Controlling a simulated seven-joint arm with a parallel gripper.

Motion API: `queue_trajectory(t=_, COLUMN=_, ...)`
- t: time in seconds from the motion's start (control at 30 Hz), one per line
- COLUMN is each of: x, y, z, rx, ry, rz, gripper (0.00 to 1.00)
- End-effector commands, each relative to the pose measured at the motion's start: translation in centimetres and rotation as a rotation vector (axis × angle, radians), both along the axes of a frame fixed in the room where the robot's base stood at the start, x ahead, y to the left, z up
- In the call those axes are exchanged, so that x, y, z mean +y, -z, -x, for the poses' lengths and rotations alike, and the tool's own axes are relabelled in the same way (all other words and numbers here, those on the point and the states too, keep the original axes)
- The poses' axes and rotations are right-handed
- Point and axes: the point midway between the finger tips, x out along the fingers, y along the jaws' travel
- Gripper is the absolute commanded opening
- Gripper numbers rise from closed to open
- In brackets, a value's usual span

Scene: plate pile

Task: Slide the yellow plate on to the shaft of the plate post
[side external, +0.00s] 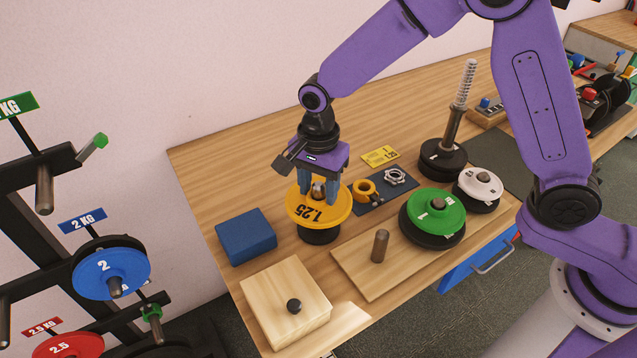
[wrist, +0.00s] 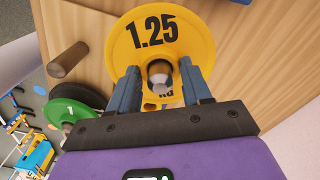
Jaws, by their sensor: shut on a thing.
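The yellow plate (side external: 296,212), marked 1.25, lies roughly flat below my gripper (side external: 318,198) in the side view. In the wrist view the yellow plate (wrist: 125,55) spreads out beyond my fingertips (wrist: 159,82). My gripper is shut on it, one finger on each side of its middle. A metal shaft end (wrist: 160,76) shows at the plate's centre between the fingers. A round black base (side external: 318,237) is under the plate, which mostly hides it. The plate looks raised above this base; the shaft between them is hidden.
A blue block (side external: 245,237) and a wooden block (side external: 285,305) with a black knob stand nearby. A board (side external: 350,268) carries a bare peg (side external: 380,247) and a green plate (side external: 432,207). A white plate (side external: 487,182) and a tall post with a spring (side external: 464,85) stand to the right.

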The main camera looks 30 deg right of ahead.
Motion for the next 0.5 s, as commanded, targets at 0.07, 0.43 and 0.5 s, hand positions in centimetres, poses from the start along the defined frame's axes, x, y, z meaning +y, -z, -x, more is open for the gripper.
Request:
queue_trajectory(t=0.07, x=0.1, y=0.1, z=-0.1, rx=-0.004, ry=0.0, rz=-0.002, gripper=0.0)
queue_trajectory(t=0.43, x=0.1, y=1.2, z=-0.1, rx=-0.004, ry=0.0, rz=-0.002, gripper=0.0)
queue_trajectory(t=0.5, x=0.1, y=1.3, z=-0.1, rx=-0.005, ry=0.0, rz=-0.003, gripper=0.0)
